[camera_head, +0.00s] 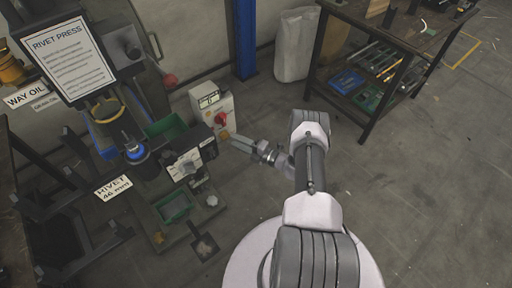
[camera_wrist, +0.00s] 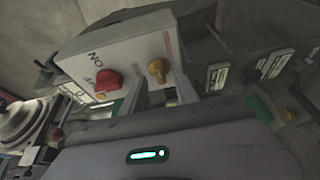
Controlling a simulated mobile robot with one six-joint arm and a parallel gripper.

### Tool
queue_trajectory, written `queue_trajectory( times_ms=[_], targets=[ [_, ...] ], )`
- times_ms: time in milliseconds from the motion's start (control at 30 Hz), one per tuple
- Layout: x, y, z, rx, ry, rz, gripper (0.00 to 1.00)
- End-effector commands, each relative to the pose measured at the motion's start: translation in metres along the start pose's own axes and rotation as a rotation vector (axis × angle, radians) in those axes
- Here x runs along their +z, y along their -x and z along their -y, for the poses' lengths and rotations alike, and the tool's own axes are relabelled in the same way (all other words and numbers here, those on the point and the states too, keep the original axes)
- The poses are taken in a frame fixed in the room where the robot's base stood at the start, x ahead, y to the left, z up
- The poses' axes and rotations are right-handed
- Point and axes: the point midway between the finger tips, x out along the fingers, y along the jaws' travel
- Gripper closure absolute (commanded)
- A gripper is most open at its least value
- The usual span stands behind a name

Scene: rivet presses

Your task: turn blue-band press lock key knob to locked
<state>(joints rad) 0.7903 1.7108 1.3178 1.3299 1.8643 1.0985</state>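A white control box (camera_head: 205,100) stands right of the rivet press in the head view. On its front are a red switch knob (camera_head: 220,118) and a yellow knob (camera_head: 224,135). In the wrist view the box (camera_wrist: 125,50) shows the red knob (camera_wrist: 107,81) beside "ON" lettering, with the yellow knob (camera_wrist: 157,70) to its right. My gripper (camera_wrist: 160,88) is open, one finger on each side below the yellow knob. The fingertips are close to the knob; contact cannot be told. In the head view my gripper (camera_head: 233,140) reaches the box from the right. No blue band is clear on the box.
A workbench (camera_head: 395,35) and a pale sack (camera_head: 296,45) are behind. The floor at right is mostly clear.

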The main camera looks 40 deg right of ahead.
Motion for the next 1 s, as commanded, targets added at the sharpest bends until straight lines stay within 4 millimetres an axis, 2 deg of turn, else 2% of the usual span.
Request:
queue_trajectory(
  times_ms=[200,300,433,600,1000],
  targets=[
    [0.002,0.073,-0.004,0.000,-0.002,0.008,0.64],
    [0.001,0.101,-0.003,0.000,0.000,0.006,0.64],
    [0.001,0.126,-0.002,0.000,0.000,0.003,0.64],
    [0.000,0.138,-0.001,0.001,0.000,0.001,0.64],
    [0.000,0.137,-0.002,-0.001,0.005,-0.004,0.64]
  ],
)
